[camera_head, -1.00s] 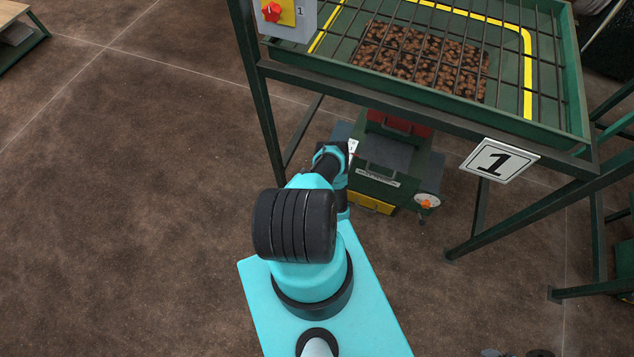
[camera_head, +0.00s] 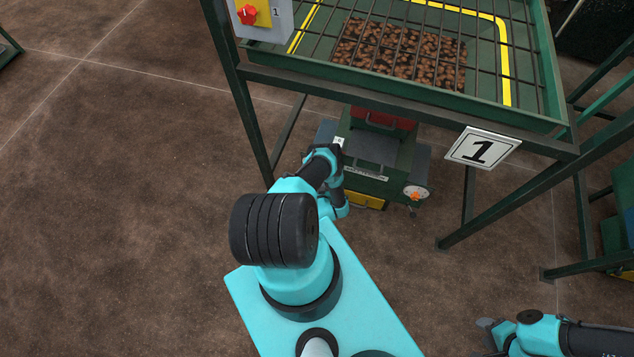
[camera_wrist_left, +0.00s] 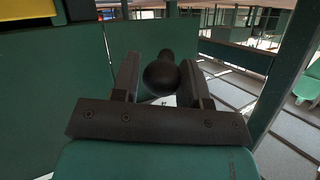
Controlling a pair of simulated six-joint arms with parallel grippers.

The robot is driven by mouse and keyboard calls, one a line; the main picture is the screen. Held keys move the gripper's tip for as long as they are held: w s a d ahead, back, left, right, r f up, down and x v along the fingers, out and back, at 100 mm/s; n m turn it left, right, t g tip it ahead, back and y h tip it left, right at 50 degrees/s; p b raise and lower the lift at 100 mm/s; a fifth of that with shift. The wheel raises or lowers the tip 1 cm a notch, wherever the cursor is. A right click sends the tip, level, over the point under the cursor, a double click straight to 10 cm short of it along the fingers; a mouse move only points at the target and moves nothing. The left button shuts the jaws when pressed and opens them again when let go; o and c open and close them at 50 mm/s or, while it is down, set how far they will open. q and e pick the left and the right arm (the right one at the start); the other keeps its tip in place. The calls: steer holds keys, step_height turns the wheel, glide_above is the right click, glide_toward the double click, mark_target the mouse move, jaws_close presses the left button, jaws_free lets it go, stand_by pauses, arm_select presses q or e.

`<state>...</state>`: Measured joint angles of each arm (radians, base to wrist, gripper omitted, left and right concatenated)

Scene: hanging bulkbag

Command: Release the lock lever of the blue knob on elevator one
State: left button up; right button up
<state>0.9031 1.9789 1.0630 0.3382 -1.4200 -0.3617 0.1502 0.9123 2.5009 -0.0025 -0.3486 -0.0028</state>
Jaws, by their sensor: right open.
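I cannot make out a blue knob or its lock lever in any view. A sign marked 1 (camera_head: 482,148) hangs on the green frame. Below it stands a green machine (camera_head: 372,150) with a white dial and orange knob (camera_head: 415,193). My left arm reaches toward that machine, and its gripper is hidden in the head view. In the left wrist view, a black ball-ended handle (camera_wrist_left: 162,74) lies between the fingers of my left gripper (camera_wrist_left: 163,82); contact is unclear. My right gripper (camera_head: 488,337) is open and empty over the floor at lower right.
A green grated tray (camera_head: 400,83) with brown lumps stands on legs above the machine. A control box with a red switch (camera_head: 247,14) is at its left corner. Slanted green beams (camera_head: 510,205) are at right.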

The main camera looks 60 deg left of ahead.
arm_select(q)
steer(key=o, duration=0.3)
steer(key=shift+d, duration=0.1)
steer(key=v, duration=1.7)
steer(key=shift+d, duration=0.1)
